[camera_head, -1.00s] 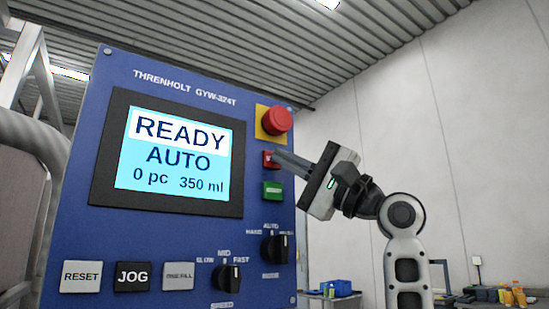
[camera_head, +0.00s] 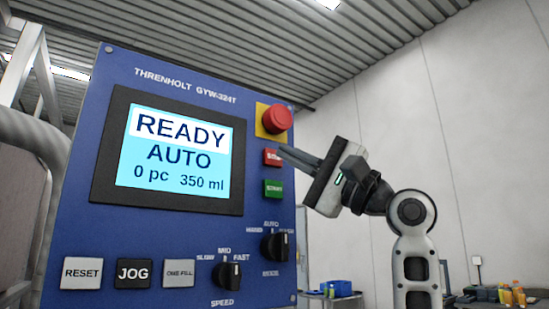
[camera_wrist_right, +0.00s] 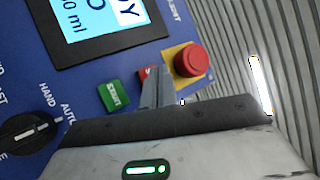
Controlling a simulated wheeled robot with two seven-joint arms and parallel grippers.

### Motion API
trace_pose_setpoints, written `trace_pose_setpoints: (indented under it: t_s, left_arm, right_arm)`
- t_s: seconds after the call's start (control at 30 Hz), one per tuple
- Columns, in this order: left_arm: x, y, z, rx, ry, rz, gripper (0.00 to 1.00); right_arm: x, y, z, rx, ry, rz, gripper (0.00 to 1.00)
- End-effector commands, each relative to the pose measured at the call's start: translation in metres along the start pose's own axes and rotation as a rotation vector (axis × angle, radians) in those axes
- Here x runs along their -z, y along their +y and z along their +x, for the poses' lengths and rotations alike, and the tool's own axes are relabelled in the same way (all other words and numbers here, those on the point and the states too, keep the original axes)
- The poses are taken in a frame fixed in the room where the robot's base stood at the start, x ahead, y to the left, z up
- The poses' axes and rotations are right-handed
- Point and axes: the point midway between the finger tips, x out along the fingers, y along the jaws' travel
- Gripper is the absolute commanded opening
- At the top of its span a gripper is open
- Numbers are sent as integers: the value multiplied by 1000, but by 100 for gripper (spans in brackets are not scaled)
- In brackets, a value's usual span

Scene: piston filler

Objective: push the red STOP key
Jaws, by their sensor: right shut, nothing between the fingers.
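The red STOP key (camera_head: 271,157) is a small square key on the blue panel, below the red mushroom button (camera_head: 276,119) on its yellow plate and above the green START key (camera_head: 272,188). My right gripper (camera_head: 281,150) is shut and empty, its fingertips just right of the STOP key; I cannot tell whether they touch it. In the right wrist view the fingers hide most of the STOP key (camera_wrist_right: 147,72), with the green START key (camera_wrist_right: 114,96) to the left and the mushroom button (camera_wrist_right: 190,60) to the right. My left gripper is not in view.
The panel screen (camera_head: 172,153) reads READY, AUTO, 0 pc, 350 ml. Below are the RESET (camera_head: 82,273), JOG (camera_head: 133,273) and ONE-FILL keys, a speed knob (camera_head: 228,275) and a mode knob (camera_head: 276,247). Free room lies right of the panel.

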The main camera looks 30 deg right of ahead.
Motion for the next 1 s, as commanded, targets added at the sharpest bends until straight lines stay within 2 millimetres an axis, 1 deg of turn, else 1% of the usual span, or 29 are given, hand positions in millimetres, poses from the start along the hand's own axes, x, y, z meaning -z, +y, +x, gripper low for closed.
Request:
trace_pose_setpoints:
  t_s: [0.17, 0.6, 1.0]
  left_arm:
    - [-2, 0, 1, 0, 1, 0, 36]
    - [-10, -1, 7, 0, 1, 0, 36]
    - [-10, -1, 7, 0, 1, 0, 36]
  right_arm:
    - [-3, -3, -4, 2, 0, -2, 0]
    - [-24, -23, -32, 2, -1, -2, 0]
    - [-26, -26, -35, 0, 0, 0, 0]
